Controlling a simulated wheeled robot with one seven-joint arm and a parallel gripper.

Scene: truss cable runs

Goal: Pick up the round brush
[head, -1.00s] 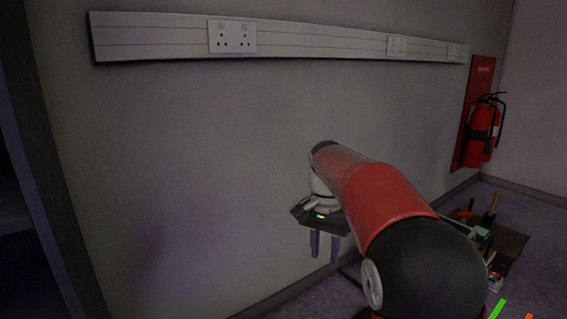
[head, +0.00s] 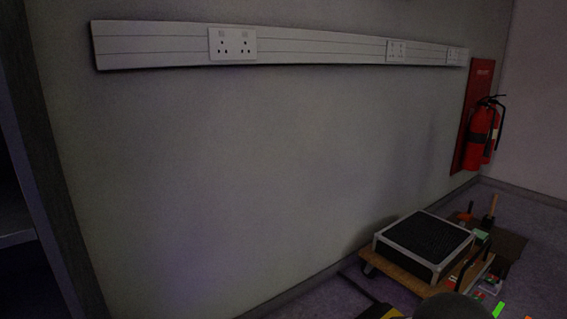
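A slim tool with an upright wooden handle and a dark lower end (head: 490,212) stands at the right, behind the cart; it may be the round brush, but it is too small and dim to be sure. My gripper is out of view. Only a dark rounded part, likely of my arm, shows at the bottom edge, and it hides part of the floor items there.
A low wooden cart (head: 405,283) carries a black-topped, grey-framed box (head: 425,243). Small items lie on a dark mat (head: 510,246) beside it. A red fire extinguisher (head: 482,135) hangs at the right. White socket trunking (head: 310,43) runs along the wall.

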